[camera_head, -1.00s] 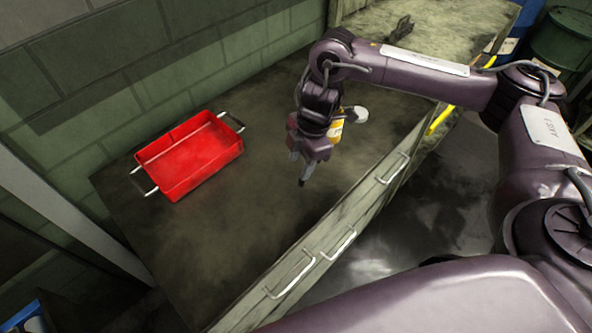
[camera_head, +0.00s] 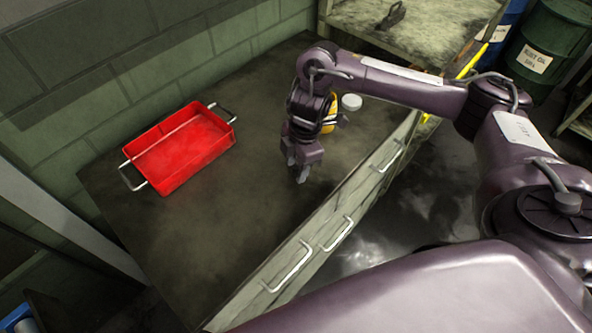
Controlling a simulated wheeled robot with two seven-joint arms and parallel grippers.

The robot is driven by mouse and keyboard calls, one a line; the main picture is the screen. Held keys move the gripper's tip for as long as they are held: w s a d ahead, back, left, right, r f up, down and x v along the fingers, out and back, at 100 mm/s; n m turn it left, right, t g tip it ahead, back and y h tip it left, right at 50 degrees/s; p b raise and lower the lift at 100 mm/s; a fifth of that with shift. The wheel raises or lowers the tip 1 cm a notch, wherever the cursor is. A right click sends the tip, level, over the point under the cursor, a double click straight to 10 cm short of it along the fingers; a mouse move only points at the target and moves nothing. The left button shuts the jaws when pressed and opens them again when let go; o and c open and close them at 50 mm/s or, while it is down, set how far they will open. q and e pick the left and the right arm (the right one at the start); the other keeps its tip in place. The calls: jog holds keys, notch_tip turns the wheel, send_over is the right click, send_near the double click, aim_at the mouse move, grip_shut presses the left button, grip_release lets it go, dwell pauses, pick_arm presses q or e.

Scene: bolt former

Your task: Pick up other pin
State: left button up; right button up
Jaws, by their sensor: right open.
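My right gripper (camera_head: 297,174) points down over the worktop, right of the red tray, with its fingers a little apart and nothing visible between them. I cannot make out a pin anywhere in this view. The red tray (camera_head: 166,180) with metal handles sits on the worktop (camera_head: 220,225) at the left, and it looks empty. My left gripper is not in view.
A yellow container (camera_head: 328,113) and a pale round lid or can (camera_head: 351,102) stand behind my right gripper, partly hidden. A raised shelf (camera_head: 440,30) holds a small dark object (camera_head: 392,16). Drums, including a green one (camera_head: 546,48), stand at the back right. The front worktop is clear.

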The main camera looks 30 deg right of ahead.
jog(key=shift+c, duration=0.3)
grip_shut()
jog(key=shift+r, duration=0.1)
